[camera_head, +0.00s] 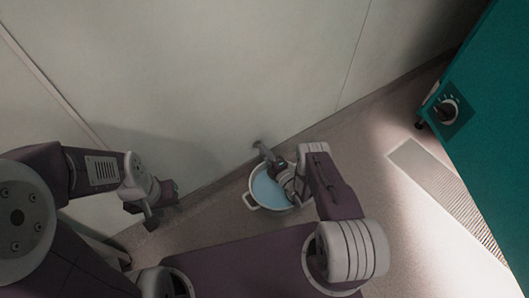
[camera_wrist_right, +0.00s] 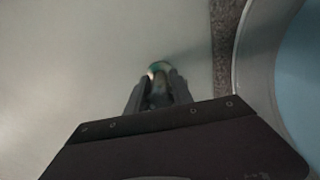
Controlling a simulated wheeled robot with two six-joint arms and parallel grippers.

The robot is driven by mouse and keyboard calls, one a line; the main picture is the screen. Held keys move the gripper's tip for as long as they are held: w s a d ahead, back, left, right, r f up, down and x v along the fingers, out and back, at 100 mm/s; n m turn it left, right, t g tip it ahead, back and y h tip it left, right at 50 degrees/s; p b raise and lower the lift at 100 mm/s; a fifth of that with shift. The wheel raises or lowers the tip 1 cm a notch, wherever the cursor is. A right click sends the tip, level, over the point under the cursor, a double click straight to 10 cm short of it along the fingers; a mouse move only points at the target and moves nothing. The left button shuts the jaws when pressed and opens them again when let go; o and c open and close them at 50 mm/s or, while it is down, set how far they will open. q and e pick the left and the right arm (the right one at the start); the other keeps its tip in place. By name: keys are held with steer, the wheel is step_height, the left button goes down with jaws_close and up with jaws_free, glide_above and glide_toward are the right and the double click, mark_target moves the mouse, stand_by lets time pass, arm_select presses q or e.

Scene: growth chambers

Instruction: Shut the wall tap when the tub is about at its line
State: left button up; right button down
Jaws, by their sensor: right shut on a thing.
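The tub (camera_head: 249,201) is a round white vessel with side handles on the floor by the wall, holding light blue water (camera_head: 266,190). Its rim also shows at the right of the right wrist view (camera_wrist_right: 243,70). I cannot make out a fill line. The wall tap (camera_head: 257,144) is a small grey fitting low on the wall, mostly hidden by my right gripper (camera_head: 269,156). In the right wrist view my right gripper (camera_wrist_right: 159,88) is shut on the tap, whose greenish end (camera_wrist_right: 159,67) shows between the fingertips. My left gripper (camera_head: 142,214) is open and empty, near the wall at left.
A teal cabinet (camera_head: 500,120) with a dial (camera_head: 447,111) stands at the right. A grated strip (camera_head: 440,185) lies in the floor before it. The pale wall (camera_head: 220,80) runs behind the tub. The floor between tub and grate is clear.

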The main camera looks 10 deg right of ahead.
steer(key=c, duration=1.1)
jaws_free()
steer(key=shift+s+d, duration=0.15)
steer(key=shift+s, duration=0.1)
steer(key=p+v, duration=0.4)
steer(key=v, duration=0.4)
steer(key=shift+s+d+p, duration=0.1)
steer(key=shift+s+p, duration=0.2)
